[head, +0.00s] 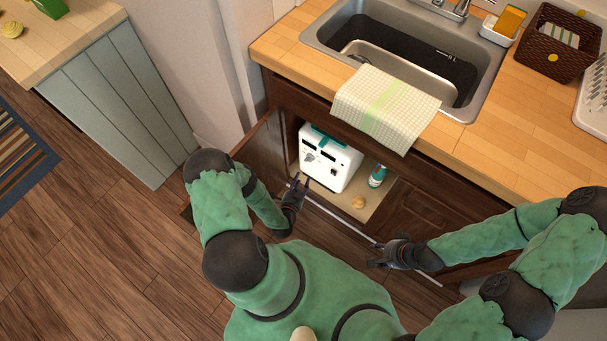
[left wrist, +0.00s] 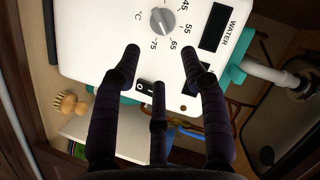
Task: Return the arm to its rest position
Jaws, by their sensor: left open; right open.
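A white water heater unit (head: 330,158) with teal trim stands inside the open cabinet under the sink. In the left wrist view its front panel (left wrist: 110,40) fills the upper part, with a grey dial (left wrist: 162,22), dark displays (left wrist: 217,26) and a black rocker switch (left wrist: 147,87). My left gripper (head: 299,184) is open and empty in front of the unit. In the left wrist view its spread dark fingers (left wrist: 160,62) are around the switch area; contact cannot be told. My right gripper (head: 376,254) is open, low in front of the cabinet at the right, with nothing visible in it.
The cabinet door (head: 262,155) stands open beside my left arm. A spray can (head: 377,176) and a round brush (head: 358,202) are on the cabinet floor. A towel (head: 385,108) hangs over the counter edge by the sink (head: 470,105). Wooden floor (head: 110,235) is clear at left.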

